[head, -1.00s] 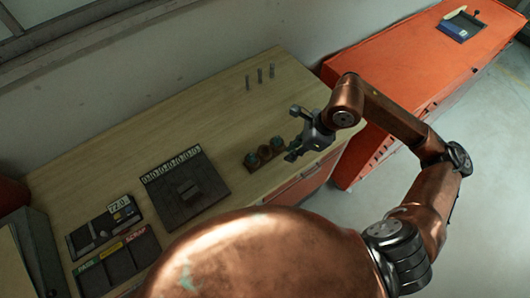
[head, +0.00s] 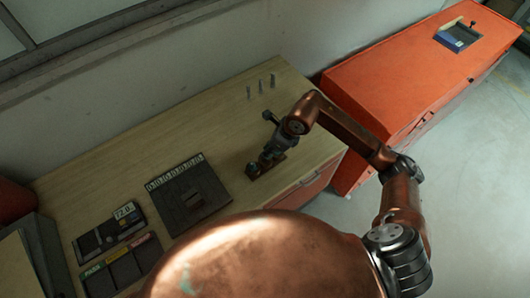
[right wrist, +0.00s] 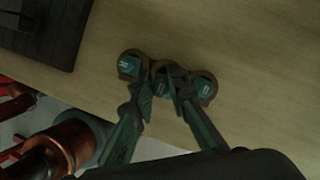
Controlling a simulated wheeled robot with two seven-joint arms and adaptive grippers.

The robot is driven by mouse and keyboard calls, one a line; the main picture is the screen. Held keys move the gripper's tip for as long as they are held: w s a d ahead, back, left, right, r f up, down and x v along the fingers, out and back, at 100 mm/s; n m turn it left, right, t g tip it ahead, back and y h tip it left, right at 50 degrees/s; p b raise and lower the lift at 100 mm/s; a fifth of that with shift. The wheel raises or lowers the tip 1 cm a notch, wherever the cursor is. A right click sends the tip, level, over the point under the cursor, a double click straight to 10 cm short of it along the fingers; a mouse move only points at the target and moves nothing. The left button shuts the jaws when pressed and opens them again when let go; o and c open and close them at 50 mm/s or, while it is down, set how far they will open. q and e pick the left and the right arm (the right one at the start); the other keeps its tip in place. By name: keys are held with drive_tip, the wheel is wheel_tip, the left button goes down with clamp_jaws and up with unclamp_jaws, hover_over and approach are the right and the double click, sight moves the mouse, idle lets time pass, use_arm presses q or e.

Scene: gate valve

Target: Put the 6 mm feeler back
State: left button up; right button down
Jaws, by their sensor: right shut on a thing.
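A small brown rack (head: 257,171) lies near the front right of the wooden table, partly hidden by my right gripper in the head view. In the right wrist view, feelers with teal tops stand in a row at the rack: a left one (right wrist: 128,65), a middle one (right wrist: 160,87) and a right one (right wrist: 204,88). My right gripper (head: 268,157) is over the rack, and its fingers (right wrist: 158,90) are shut around the middle feeler. I cannot read the size marks, nor tell whether the held feeler is fully seated. My left gripper is out of view.
Three upright metal pins (head: 261,86) stand at the back right. A dark block (head: 189,196) with a white marked strip lies left of the rack. A gauge box (head: 109,231) and a sorting tray (head: 120,267) are farther left. An orange cabinet (head: 400,75) stands to the right.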

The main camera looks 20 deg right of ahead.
drive_tip(key=shift+w+a+f, duration=0.2)
drive_tip(key=shift+w+f, duration=0.05)
drive_tip(key=shift+f, duration=0.15)
drive_tip(key=f, duration=0.1)
drive_tip(key=f+p, duration=0.1)
drive_tip(key=f, duration=0.1)
drive_tip(key=shift+w+a+f+p, duration=0.1)
drive_tip(key=shift+w+f+p, duration=0.1)
drive_tip(key=shift+f+p, duration=0.1)
drive_tip(key=shift+f, duration=0.1)
drive_tip(key=c, duration=2.3)
unclamp_jaws()
drive_tip(key=shift+f+b, duration=0.1)
drive_tip(key=shift+b, duration=0.2)
drive_tip(key=shift+c, duration=0.2)
drive_tip(key=o, duration=0.5)
drive_tip(key=shift+c, duration=0.2)
